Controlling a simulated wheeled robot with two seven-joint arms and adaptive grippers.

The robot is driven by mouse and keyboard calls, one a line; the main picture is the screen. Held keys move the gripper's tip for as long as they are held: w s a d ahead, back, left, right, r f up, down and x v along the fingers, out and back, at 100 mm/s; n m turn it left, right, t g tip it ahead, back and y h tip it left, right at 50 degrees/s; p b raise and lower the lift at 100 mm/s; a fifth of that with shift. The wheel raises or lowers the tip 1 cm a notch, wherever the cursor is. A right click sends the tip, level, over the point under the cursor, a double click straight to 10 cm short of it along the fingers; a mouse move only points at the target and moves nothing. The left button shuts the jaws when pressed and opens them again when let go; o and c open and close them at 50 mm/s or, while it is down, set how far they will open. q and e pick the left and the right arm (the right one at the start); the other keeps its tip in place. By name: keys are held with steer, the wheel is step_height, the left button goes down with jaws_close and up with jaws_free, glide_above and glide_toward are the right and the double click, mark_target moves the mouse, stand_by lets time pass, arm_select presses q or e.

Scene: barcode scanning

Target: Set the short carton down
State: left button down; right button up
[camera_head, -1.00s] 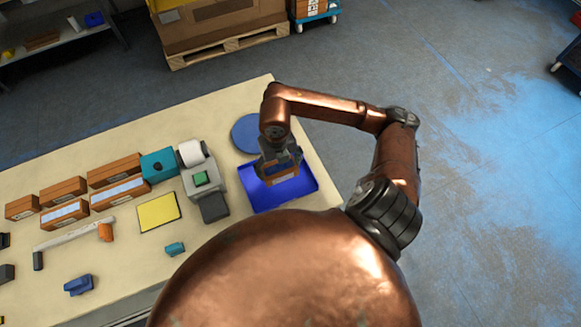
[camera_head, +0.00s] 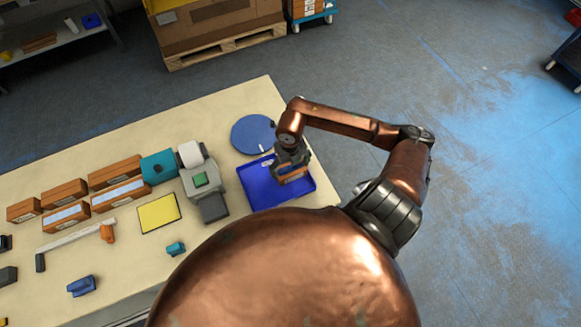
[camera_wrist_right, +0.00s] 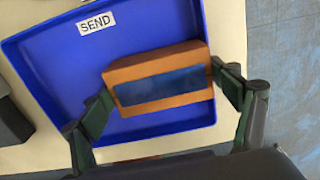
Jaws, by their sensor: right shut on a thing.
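The short carton (camera_wrist_right: 158,78) is a brown-orange box with a dark blue panel on its upper face. My right gripper (camera_wrist_right: 162,92) is shut on it, one finger at each end. In the head view the carton (camera_head: 292,172) shows below my right gripper (camera_head: 291,164), over the right part of the blue tray (camera_head: 255,192). In the right wrist view the blue tray (camera_wrist_right: 60,70) lies beneath it, with a white "SEND" label (camera_wrist_right: 96,23) near its far edge. I cannot tell whether the carton touches the tray floor. My left gripper is not in view.
A blue disc (camera_head: 252,133) lies behind the tray. A grey label printer (camera_head: 200,178) and a yellow mat (camera_head: 159,213) are to its left, with several cartons (camera_head: 115,192) farther left. The table's right edge is close to the tray.

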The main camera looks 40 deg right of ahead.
mark_target(290, 168)
steer(key=shift+f, duration=0.15)
steer(key=o, duration=1.5)
steer(key=shift+r, duration=0.25)
step_height(290, 168, up, 12)
steer(key=shift+f+b, duration=0.1)
steer(key=shift+b, duration=0.55)
